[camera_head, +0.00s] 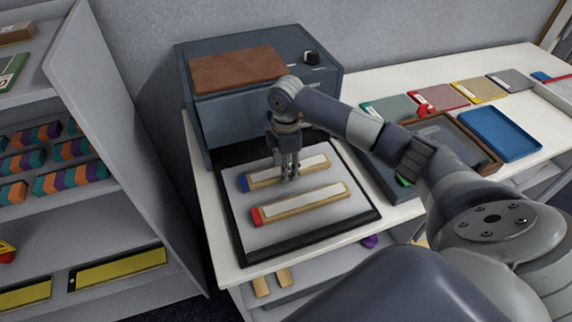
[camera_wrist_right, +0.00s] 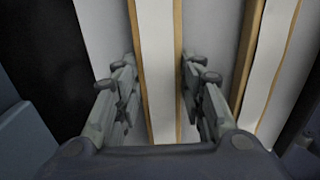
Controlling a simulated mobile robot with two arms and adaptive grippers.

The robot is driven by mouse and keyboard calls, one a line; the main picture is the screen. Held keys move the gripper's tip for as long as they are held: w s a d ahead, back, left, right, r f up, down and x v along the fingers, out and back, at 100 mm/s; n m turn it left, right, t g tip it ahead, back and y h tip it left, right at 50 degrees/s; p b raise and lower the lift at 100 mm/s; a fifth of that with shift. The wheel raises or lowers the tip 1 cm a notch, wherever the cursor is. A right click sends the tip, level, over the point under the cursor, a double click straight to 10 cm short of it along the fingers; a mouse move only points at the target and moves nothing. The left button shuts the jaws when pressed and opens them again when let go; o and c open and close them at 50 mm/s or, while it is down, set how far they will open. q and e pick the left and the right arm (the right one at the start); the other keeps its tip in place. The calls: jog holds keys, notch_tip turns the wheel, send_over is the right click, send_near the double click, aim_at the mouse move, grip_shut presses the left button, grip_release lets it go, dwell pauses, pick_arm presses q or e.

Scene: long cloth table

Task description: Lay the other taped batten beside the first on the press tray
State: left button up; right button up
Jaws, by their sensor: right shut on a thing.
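The press tray (camera_head: 331,224) is a grey plate with a black rim in front of the press. The blue-ended batten (camera_head: 259,181), wood with a white strip, is over the tray's back part. The red-ended batten (camera_head: 298,207) lies on the tray in front of it, roughly parallel, with a gap. My right gripper (camera_head: 289,179) points down and is shut across the middle of the blue-ended batten. In the right wrist view its fingers (camera_wrist_right: 158,85) sit either side of this batten (camera_wrist_right: 157,40). I cannot tell whether the batten touches the tray. My left gripper is not in view.
The blue-grey press (camera_head: 200,110) with a brown top pad (camera_head: 238,71) stands behind the tray. Right of it are a blue tray (camera_head: 500,134), a brown-framed tray (camera_head: 455,137) and several coloured folders. A shelf unit (camera_head: 110,215) stands at left.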

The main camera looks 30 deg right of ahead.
jog(key=shift+f, duration=0.15)
jog(key=o, duration=1.1)
jog(key=shift+r, duration=0.45)
notch_tip(320, 180, up, 12)
jog(key=b, duration=0.3)
jog(key=shift+f, duration=0.25)
